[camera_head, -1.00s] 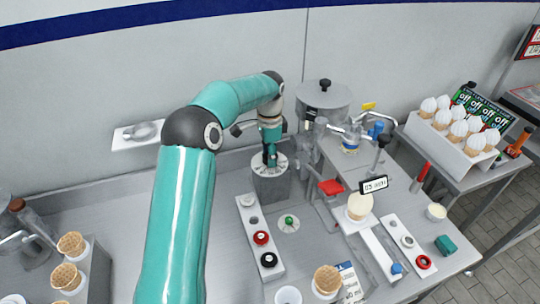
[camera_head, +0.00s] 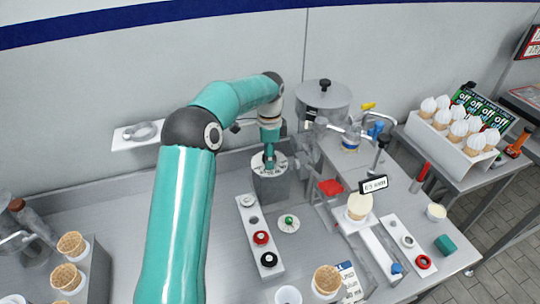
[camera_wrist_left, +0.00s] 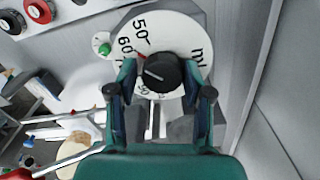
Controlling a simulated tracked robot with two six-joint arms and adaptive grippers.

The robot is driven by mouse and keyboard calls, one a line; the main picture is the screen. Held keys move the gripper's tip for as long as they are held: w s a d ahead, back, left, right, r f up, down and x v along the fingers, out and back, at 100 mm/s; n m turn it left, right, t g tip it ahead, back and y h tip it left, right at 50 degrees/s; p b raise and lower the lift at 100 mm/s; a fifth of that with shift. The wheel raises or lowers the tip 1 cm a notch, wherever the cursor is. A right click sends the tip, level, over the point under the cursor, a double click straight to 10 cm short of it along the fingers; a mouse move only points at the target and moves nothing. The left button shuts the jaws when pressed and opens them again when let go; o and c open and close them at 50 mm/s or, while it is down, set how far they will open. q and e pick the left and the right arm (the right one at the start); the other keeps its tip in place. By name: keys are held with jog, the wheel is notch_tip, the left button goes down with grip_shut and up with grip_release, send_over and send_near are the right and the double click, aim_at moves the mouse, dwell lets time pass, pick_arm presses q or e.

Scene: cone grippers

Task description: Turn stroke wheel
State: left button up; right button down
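The stroke wheel (camera_head: 273,166) is a white dial with black markings on a grey block at the back of the bench. In the left wrist view the dial (camera_wrist_left: 177,38) shows 50 and 60, a red mark and a black centre knob (camera_wrist_left: 163,73). My left gripper (camera_head: 270,160) points down onto the wheel. In the left wrist view its fingers (camera_wrist_left: 163,82) lie on both sides of the knob and appear closed against it. A small readout (camera_head: 374,184) stands to the right; its digits are blurred. My right gripper is not in view.
A button panel (camera_head: 260,236) and a green button (camera_head: 289,222) sit in front of the wheel. A lidded metal hopper (camera_head: 323,97) stands behind right. A cone with cream filling (camera_head: 359,206) is at the right. Bare bench lies left of the panel.

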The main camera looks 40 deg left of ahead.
pick_arm(q)
jog(key=shift+o, duration=1)
jog(key=shift+r, duration=0.15)
jog(key=shift+w+r, duration=0.1)
jog(key=shift+r, duration=0.15)
notch_tip(320, 180, up, 11)
